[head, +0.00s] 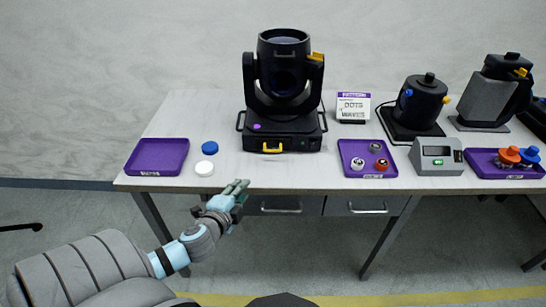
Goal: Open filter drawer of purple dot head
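The purple dot head (283,80) is a black moving-head lamp standing upright on the table, with a purple dot (257,127) on its base front. A yellow handle (272,147) sits low on the base front, and the drawer there looks shut. A yellow tab (317,57) sticks out at the upper right of its head. My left gripper (239,186) is at the table's front edge, below and left of the yellow handle, apart from the lamp. Its fingers look close together and seem empty, but the gap is unclear. My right gripper is out of view.
A purple tray (157,157), a blue cap (209,148) and a white cap (204,168) lie left of the lamp. Right are a sign (353,107), a tray of small parts (346,158), a grey meter (437,157) and other black lamps (420,105).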

